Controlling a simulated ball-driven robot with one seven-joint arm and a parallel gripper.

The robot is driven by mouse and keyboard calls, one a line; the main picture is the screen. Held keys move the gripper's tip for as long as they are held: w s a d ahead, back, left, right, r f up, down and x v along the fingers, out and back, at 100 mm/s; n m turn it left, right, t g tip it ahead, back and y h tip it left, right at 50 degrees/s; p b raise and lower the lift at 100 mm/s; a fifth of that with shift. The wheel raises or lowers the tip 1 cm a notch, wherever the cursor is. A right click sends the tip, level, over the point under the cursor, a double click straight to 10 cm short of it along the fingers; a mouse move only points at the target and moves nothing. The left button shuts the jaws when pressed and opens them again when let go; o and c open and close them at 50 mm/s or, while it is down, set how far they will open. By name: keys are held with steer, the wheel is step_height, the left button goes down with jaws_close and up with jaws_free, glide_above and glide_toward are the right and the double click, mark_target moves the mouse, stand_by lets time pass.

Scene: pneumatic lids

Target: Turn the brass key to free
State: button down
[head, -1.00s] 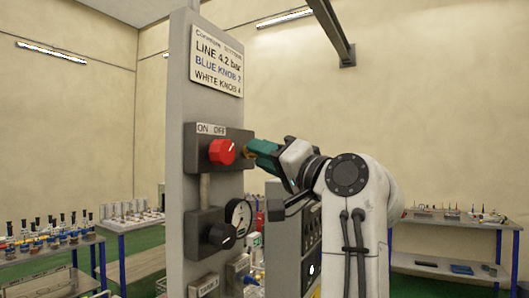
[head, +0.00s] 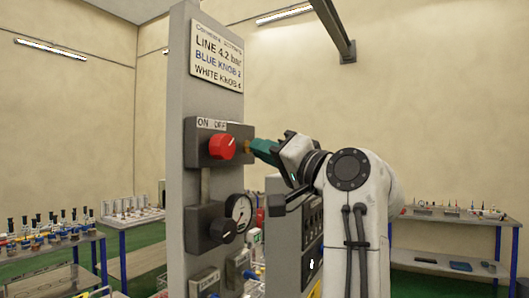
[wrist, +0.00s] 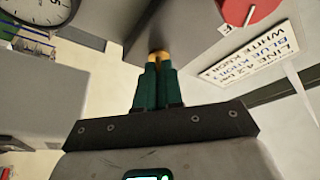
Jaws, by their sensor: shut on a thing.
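The brass key (head: 247,146) is on the right side of the grey switch box with the ON OFF label. Only a small yellow part shows between the fingertips, and its turn angle cannot be read. My gripper (head: 252,147) reaches in from the right, its teal fingers shut on the key. In the wrist view my gripper (wrist: 159,64) closes on the brass key (wrist: 159,54) at the face of the box; the fingers hide most of it.
A red knob (head: 222,147) is on the box front, close to my gripper. Below are a pressure gauge (head: 239,212) and a black knob (head: 222,231). A sign (head: 216,57) hangs above. A grey panel (head: 305,230) with switches stands under my wrist.

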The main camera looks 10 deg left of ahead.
steer(key=shift+w+d+n+g+y+b, duration=0.15)
steer(key=shift+n+g+y+b, duration=0.45)
steer(key=shift+n+g, duration=2.4)
steer(key=shift+w+d+n+g+y+b, duration=0.1)
steer(key=shift+w+n+g+y+b, duration=0.45)
steer(key=shift+n, duration=4.8)
steer(key=shift+s+d+n+g+y+b, duration=0.1)
steer(key=shift+n+g+y+b, duration=0.5)
steer(key=shift+n+g, duration=2.45)
steer(key=n+t, duration=0.1)
steer(key=n, duration=0.1)
steer(key=shift+a+n+t+p, duration=0.1)
steer(key=shift+n+t+p, duration=0.2)
steer(key=shift+t+p, duration=0.1)
steer(key=c, duration=1.3)
jaws_free()
steer(key=b+v, duration=0.2)
steer(key=v, duration=0.3)
steer(key=b+v, duration=0.2)
steer(key=v, duration=0.3)
steer(key=shift+d+f, duration=0.3)
steer(key=shift+d, duration=0.05)
